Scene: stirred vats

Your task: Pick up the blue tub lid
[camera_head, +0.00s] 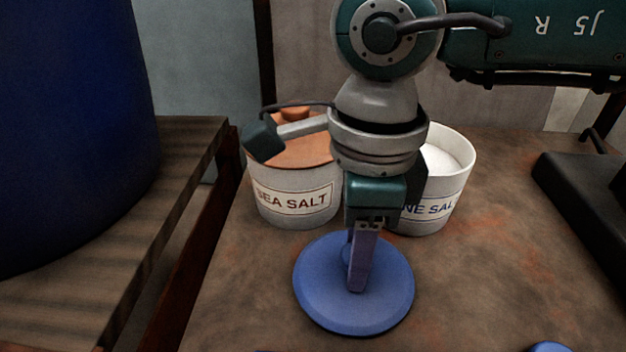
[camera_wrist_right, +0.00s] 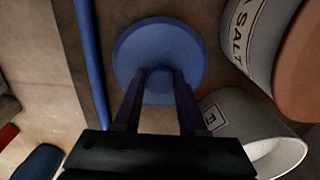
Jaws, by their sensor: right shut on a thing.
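The blue tub lid (camera_head: 318,292) is a round disc with a central knob, in front of the two salt tubs. My right gripper (camera_head: 357,286) points down over it with its fingers at the knob. In the right wrist view the lid (camera_wrist_right: 135,50) lies beyond the fingertips, and the knob (camera_wrist_right: 159,88) sits between the two fingers. The right gripper is shut on the knob. I cannot tell whether the lid touches the table. My left gripper is not in view.
A tub marked SEA SALT (camera_head: 292,200) with an orange-brown lid stands behind left. An open white salt tub (camera_head: 455,180) stands behind right. A large dark blue vat (camera_head: 70,120) stands on slatted wood at left. A dark object (camera_head: 585,200) is at right. The table's right front is mostly clear.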

